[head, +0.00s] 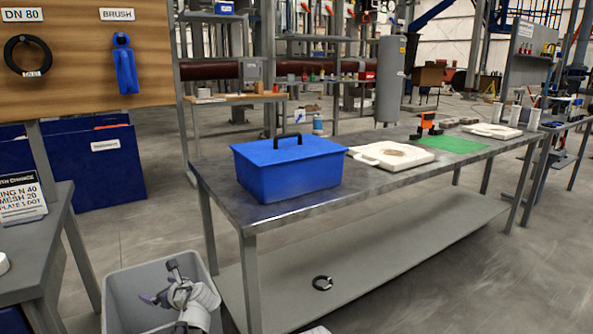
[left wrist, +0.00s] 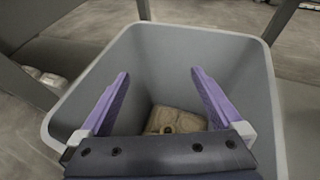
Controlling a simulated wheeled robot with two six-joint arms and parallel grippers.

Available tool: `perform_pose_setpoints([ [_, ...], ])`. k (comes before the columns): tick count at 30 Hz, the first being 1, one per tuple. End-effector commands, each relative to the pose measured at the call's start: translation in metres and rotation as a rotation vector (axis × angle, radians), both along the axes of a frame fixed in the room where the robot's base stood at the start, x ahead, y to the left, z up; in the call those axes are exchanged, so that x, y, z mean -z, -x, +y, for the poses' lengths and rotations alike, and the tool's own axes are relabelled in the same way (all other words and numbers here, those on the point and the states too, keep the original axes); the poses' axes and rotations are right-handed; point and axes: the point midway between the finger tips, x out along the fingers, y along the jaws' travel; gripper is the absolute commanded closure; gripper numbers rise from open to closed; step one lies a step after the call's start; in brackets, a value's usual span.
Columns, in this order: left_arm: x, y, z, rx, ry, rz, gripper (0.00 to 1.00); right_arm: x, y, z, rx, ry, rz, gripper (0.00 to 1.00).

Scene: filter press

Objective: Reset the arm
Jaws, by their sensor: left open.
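My left gripper (head: 166,286) is over the mouth of a grey bin (head: 125,298) at the lower left of the head view. The left wrist view shows its two purple fingers (left wrist: 160,100) spread wide with nothing between them. Inside the bin (left wrist: 258,75) lies a brownish cloth-like or plate-like piece (left wrist: 175,119) with a dark spot, on the bottom below the fingers. Its lower part is hidden by the gripper. My right gripper is not in either view.
A metal table (head: 275,212) carries a blue box (head: 290,168), white plates (head: 393,154), a green mat (head: 455,144) and an orange-black item (head: 427,124). A side table (head: 52,235) stands left. Tool board (head: 75,80) behind.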

Motion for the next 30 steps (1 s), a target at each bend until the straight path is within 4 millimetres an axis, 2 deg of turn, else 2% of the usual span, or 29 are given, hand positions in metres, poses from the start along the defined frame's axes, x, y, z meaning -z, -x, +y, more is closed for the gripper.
perform_pose_setpoints([
  [1,0.008,-0.008,0.009,-0.003,0.001,-0.001,0.00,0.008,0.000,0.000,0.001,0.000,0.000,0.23],
  [7,0.020,-0.026,0.034,-0.001,0.001,-0.001,0.00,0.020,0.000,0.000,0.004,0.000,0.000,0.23],
  [8,0.005,-0.024,0.033,0.001,0.001,-0.001,0.00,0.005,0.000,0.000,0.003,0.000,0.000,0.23],
  [9,-0.001,-0.023,0.031,0.002,0.000,-0.001,0.00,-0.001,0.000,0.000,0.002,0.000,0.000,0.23],
  [30,-0.087,-0.022,0.031,0.034,0.007,0.007,0.00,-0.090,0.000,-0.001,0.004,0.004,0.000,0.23],
])
